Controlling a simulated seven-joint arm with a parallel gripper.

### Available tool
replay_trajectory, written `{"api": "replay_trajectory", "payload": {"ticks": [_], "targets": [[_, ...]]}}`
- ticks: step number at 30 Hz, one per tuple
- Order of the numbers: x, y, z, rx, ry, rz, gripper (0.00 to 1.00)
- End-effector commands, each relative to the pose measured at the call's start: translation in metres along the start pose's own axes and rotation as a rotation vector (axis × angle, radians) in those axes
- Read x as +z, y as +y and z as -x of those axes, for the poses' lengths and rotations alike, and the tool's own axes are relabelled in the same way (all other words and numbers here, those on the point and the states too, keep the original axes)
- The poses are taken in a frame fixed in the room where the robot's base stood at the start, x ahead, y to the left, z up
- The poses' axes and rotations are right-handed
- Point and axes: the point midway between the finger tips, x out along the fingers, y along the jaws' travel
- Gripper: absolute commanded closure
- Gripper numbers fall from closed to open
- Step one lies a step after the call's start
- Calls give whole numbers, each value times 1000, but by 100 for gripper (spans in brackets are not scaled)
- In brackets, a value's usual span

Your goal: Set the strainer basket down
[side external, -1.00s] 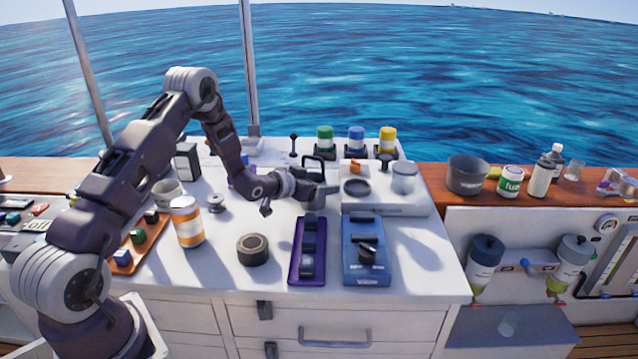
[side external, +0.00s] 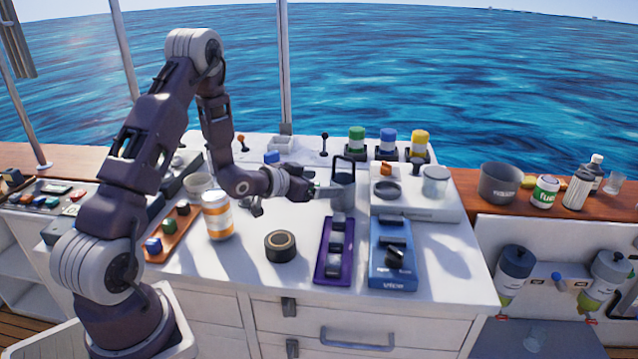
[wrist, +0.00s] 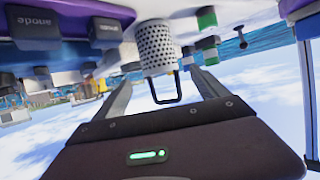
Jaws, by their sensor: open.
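The strainer basket (wrist: 157,50) is a pale perforated cylinder with a dark loop handle. In the wrist view, which looks upside down, its far end meets the white worktop. In the side view the basket (side external: 343,196) stands upright on the white worktop, left of the raised white block, with its handle up. My gripper (side external: 322,192) is just left of it, level and low over the worktop. In the wrist view my gripper (wrist: 162,88) is open, its two fingers on either side of the handle loop with gaps. Nothing is held between them.
A purple tray of blocks (side external: 333,250) and a blue vice tray (side external: 393,255) lie in front. A dark round ring (side external: 280,246) and an orange-striped can (side external: 217,215) stand nearer my arm. Green, blue and yellow-capped jars (side external: 388,143) stand behind. The white block (side external: 415,205) carries a glass jar.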

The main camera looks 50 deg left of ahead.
Motion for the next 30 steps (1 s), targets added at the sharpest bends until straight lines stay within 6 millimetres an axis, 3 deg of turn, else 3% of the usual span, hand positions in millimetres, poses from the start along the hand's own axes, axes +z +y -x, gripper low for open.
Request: {"api": "replay_trajectory", "payload": {"ticks": [6,8,11,14,17,21,24,27,30], "targets": [[-6,2,8,-4,-9,-12,16],[-19,7,12,-15,-37,-38,16],[-52,24,36,-53,-128,-97,16],[-83,50,86,-95,-240,-124,16],[-96,83,157,-109,-355,-111,16],[-77,132,270,-49,-515,-63,16],[-52,156,331,16,-606,-44,16],[-35,166,366,61,-662,-40,16],[-28,170,377,77,-686,-38,16]]}}
